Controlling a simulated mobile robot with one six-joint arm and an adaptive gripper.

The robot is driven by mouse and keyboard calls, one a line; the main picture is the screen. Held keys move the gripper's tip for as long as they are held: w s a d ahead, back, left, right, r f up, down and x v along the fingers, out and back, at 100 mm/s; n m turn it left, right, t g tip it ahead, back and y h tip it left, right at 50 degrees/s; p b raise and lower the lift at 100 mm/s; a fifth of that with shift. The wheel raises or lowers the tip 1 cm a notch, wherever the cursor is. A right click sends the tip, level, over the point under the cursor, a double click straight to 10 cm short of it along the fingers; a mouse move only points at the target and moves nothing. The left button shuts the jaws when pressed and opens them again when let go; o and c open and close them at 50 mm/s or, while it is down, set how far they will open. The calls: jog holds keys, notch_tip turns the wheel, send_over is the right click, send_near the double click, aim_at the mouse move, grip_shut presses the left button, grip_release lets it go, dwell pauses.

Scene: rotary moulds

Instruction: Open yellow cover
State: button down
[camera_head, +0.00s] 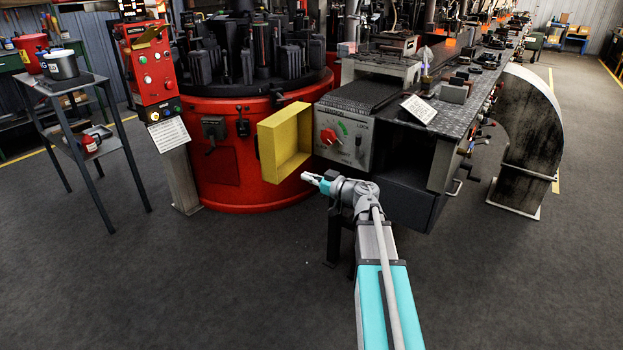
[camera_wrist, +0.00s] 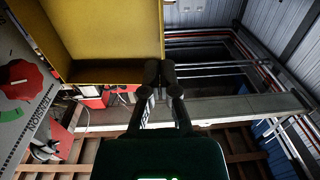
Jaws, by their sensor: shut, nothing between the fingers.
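The yellow cover (camera_head: 280,143) is a shallow box-shaped lid. In the head view it stands swung out to the left of the grey control box (camera_head: 345,140), whose face with a red knob (camera_head: 328,136) is exposed. My gripper (camera_head: 304,176) is shut and empty, just off the cover's lower right corner, pointing left. In the wrist view the cover (camera_wrist: 105,30) fills the upper left, and my closed fingertips (camera_wrist: 160,68) overlap its lower right corner in the picture. I cannot tell whether they touch it. The red knob also shows at the left of the wrist view (camera_wrist: 22,80).
A red round machine base (camera_head: 230,160) stands behind the cover. A red control post (camera_head: 150,70) and a side table (camera_head: 60,85) stand at left. The floor in front is clear.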

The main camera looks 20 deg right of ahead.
jog(key=x, duration=1.1)
jog(key=shift+w, duration=0.15)
